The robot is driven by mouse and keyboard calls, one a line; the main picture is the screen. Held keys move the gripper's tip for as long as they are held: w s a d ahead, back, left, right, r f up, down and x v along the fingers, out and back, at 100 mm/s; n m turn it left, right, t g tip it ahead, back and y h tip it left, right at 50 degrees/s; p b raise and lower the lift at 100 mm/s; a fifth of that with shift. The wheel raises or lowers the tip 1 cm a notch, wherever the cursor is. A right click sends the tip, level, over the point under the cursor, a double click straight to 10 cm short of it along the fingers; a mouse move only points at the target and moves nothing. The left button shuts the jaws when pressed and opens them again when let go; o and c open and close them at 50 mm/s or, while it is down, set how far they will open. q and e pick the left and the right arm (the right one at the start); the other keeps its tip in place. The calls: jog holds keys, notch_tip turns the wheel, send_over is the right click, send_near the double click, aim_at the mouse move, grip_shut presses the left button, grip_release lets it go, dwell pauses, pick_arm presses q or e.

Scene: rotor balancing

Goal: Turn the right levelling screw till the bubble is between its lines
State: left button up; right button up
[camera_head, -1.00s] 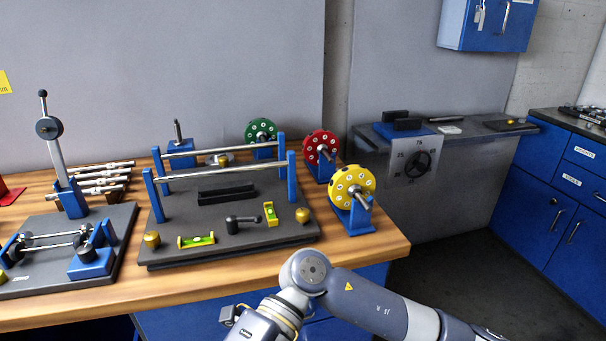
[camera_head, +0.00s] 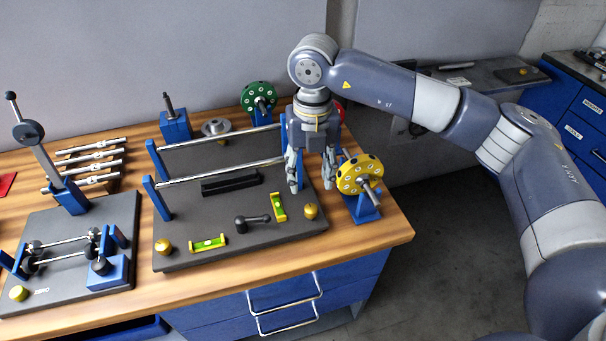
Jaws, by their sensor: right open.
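The right levelling screw (camera_head: 310,211) is a brass knob at the right front corner of the dark levelling plate (camera_head: 290,233). A left brass screw (camera_head: 163,247) sits at the left front corner. One yellow-green level (camera_head: 208,243) lies along the front edge; another (camera_head: 278,206) stands crosswise near the right screw. Their bubbles are too small to read against the lines. My right gripper (camera_head: 313,187) points down, open and empty, above and behind the right screw, apart from it. My left gripper is not in view.
Two steel rails (camera_head: 220,172) on blue posts span the plate. A black lever (camera_head: 252,220) stands between the levels. A yellow rotor (camera_head: 360,175) stands close right of my gripper, a green one (camera_head: 258,97) behind. A smaller stand (camera_head: 80,260) is at left.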

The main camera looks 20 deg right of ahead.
aim_at(311, 208)
jog(key=shift+s+d+f+p, duration=0.15)
jog(key=shift+f+p, duration=0.15)
jog(key=shift+f, duration=0.2)
jog(key=shift+s+d+f+p, duration=0.15)
jog(key=shift+f+p, duration=0.15)
jog(key=shift+f, duration=0.2)
jog(key=f, duration=0.2)
jog(key=f+p, duration=0.1)
jog(key=f, duration=0.4)
jog(key=shift+w+a+p, duration=0.1)
jog(key=shift+w+p, duration=0.2)
jog(key=shift+p, duration=0.05)
jog(key=shift+s+f, duration=0.1)
jog(key=shift+f, duration=0.35)
jog(key=shift+c, duration=0.2)
jog(key=c, duration=1)
